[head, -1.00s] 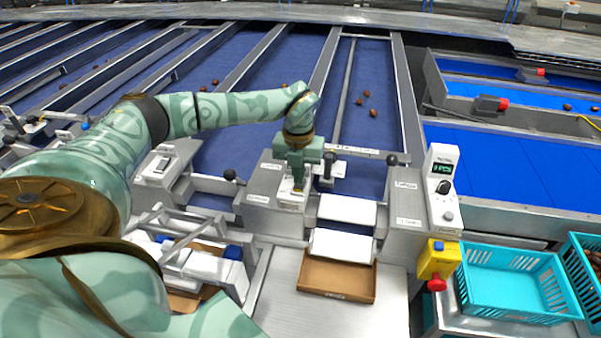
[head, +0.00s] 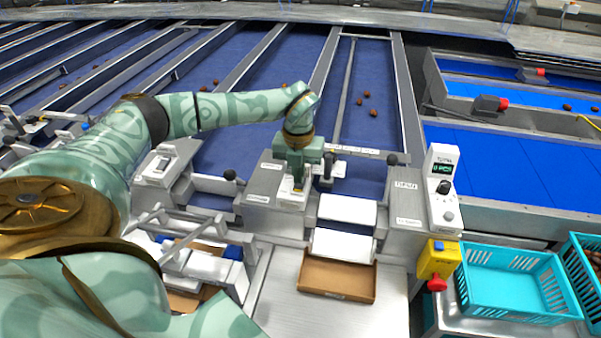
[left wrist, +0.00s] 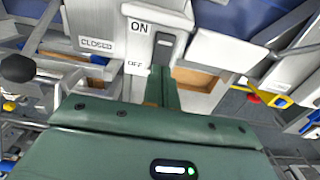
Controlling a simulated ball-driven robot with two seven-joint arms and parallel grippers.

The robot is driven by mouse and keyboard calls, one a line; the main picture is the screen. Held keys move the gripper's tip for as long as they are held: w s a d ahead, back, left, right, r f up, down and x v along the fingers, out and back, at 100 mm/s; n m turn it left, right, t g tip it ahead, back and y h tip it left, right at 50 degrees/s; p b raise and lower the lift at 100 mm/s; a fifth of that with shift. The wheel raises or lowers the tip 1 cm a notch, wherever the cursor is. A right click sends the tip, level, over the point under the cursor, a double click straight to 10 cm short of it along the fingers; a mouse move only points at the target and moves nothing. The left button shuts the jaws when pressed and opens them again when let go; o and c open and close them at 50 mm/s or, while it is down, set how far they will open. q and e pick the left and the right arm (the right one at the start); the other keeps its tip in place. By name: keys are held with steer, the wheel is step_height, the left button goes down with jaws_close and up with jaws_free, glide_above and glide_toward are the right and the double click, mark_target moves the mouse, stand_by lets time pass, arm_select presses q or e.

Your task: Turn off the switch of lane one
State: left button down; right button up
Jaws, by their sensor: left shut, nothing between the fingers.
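The switch (left wrist: 163,48) is a dark slot with a light piece in a pale housing (left wrist: 186,14), marked ON at its far end and OFF nearer my gripper. In the head view this housing (head: 265,183) stands left of the white rollers. My left gripper (left wrist: 161,88) is shut with nothing held. Its fingertips are over the OFF end of the switch; I cannot tell whether they touch it. In the head view, the gripper (head: 298,187) points down at the housing top and covers much of the switch. The right gripper is not in view.
A cardboard box (head: 336,294) sits below the white rollers (head: 346,208). A counter box (head: 441,190), a yellow box with a red button (head: 437,285) and a teal crate (head: 507,318) stand to the right. A black-knobbed lever (head: 229,175) is close left of the housing.

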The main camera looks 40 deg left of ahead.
mark_target(299, 186)
arm_select(q)
steer(key=shift+f+b, duration=0.5)
steer(key=shift+f, duration=0.5)
stand_by(0.4)
steer(key=shift+r, duration=0.1)
step_height(299, 186, up, 7)
steer(key=p, duration=0.7)
stand_by(0.4)
